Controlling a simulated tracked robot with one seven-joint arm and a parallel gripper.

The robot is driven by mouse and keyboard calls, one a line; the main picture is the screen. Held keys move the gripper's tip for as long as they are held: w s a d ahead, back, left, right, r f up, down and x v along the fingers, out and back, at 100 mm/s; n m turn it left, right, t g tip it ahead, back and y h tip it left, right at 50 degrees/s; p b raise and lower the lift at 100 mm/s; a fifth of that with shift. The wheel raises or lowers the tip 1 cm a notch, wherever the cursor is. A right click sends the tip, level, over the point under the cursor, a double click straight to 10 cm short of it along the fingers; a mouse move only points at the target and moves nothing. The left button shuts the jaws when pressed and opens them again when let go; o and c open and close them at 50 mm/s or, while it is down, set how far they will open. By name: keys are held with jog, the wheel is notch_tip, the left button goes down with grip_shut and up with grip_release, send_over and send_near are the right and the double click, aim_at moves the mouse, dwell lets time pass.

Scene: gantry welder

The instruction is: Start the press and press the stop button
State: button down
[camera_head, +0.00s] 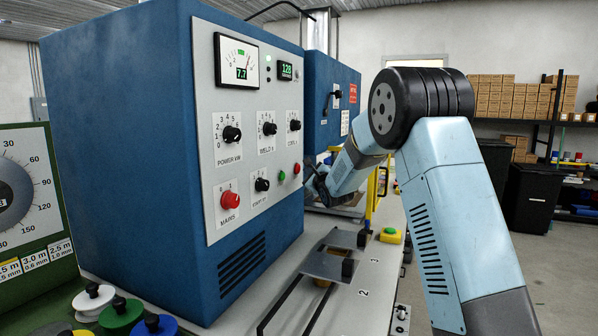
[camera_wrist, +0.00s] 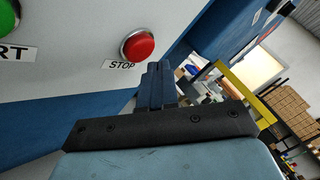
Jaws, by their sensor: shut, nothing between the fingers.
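The red stop button (camera_wrist: 138,46), labelled STOP, is on the grey panel in the wrist view. In the head view the small red button (camera_head: 297,168) is at the panel's right edge. The green start button (camera_wrist: 6,18) is cut off at the wrist view's left edge; it also shows in the head view (camera_head: 281,176). My gripper (camera_wrist: 158,66) is shut and empty, with its fingertips just below and right of the stop button in the picture. Contact cannot be made out. In the head view my gripper (camera_head: 312,176) is right beside the panel edge, partly dark and small.
The blue cabinet (camera_head: 120,150) carries a red MAINS knob (camera_head: 230,200), several black dials and a meter (camera_head: 238,62). A second blue unit (camera_head: 347,85) stands behind. A yellow frame (camera_head: 375,190) and a yellow box with a green button (camera_head: 390,235) are to the right.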

jog(key=shift+d, duration=0.1)
jog(key=shift+s+d, duration=0.35)
jog(key=shift+d, duration=0.35)
jog(key=shift+s+d, duration=0.4)
jog(key=shift+d, duration=0.35)
jog(key=shift+s+d, duration=0.35)
jog(key=shift+d, duration=0.35)
jog(key=s+d+r+n+g+h, duration=0.2)
jog(key=s+d+n, duration=0.1)
jog(key=s, duration=0.5)
jog(key=s+d+r+n+g+h, duration=0.2)
jog(key=s+d+n, duration=0.2)
jog(key=s, duration=0.4)
jog(key=s+d+r+n+g+h, duration=0.1)
jog(key=s+d+r+n+h, duration=0.15)
jog(key=s, duration=0.65)
jog(key=s+d+f+n+g, duration=0.1)
jog(key=s+f+n+g, duration=0.1)
jog(key=s, duration=0.8)
jog(key=s+d+f+n+g, duration=0.1)
jog(key=s+f+n+g, duration=0.1)
jog(key=s+n, duration=0.4)
jog(key=s+d+f+n+g, duration=0.1)
jog(key=s+f+n+g, duration=0.2)
jog(key=s, duration=1.3)
jog(key=shift+d+f+n, duration=0.15)
jog(key=shift+f+n, duration=0.7)
jog(key=shift+n, duration=0.1)
